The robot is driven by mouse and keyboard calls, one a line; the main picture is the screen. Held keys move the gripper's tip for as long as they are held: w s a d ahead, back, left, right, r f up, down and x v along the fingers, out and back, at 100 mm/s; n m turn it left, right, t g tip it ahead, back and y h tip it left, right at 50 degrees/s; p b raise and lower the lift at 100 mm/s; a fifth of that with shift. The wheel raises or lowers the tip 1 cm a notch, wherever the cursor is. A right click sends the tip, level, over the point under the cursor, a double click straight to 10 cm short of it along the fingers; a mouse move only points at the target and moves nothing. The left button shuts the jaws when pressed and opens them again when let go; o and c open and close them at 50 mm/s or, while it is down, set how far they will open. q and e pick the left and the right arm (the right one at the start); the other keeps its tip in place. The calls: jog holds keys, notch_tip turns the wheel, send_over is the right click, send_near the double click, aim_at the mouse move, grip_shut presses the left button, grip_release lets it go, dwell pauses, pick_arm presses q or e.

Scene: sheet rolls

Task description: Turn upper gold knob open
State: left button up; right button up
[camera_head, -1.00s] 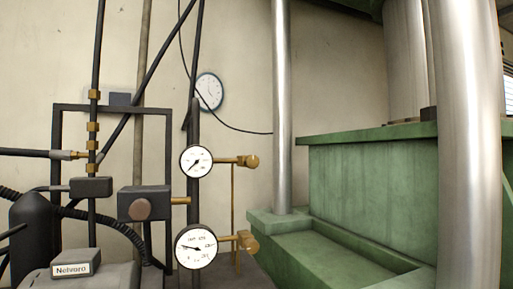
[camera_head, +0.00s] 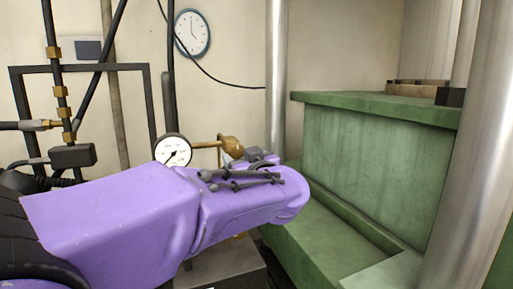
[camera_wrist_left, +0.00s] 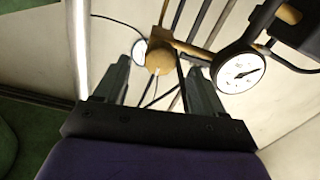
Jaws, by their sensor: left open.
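The upper gold knob (camera_head: 232,146) sticks out to the right of the upper pressure gauge (camera_head: 173,151) on a brass stem. My purple left arm crosses in front, just below the knob, and hides the lower gauge and lower knob. Only a little of my left gripper (camera_head: 262,157) shows past the wrist, beside the knob. In the left wrist view a gold knob (camera_wrist_left: 160,60) lies between the two dark, spread fingers of my left gripper (camera_wrist_left: 158,68). The fingers are open; contact cannot be told. My right gripper is not in view.
Black pipes with brass fittings (camera_head: 61,91) and a dark frame stand at the left. A wall clock (camera_head: 192,33) hangs behind. A green press body (camera_head: 375,160) and steel columns (camera_head: 277,70) stand at the right.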

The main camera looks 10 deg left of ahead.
aim_at(238, 153)
pick_arm(q)
jog(key=p+x, duration=0.1)
jog(key=x, duration=0.4)
jog(key=shift+w, duration=0.1)
jog(key=shift+w+a+p, duration=0.25)
jog(key=shift+a+p, duration=0.05)
jog(key=shift+s, duration=0.1)
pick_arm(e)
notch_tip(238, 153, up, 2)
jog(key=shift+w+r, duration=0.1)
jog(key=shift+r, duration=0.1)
pick_arm(q)
jog(key=shift+d, duration=0.15)
jog(key=c, duration=1.1)
jog(key=shift+o, duration=0.2)
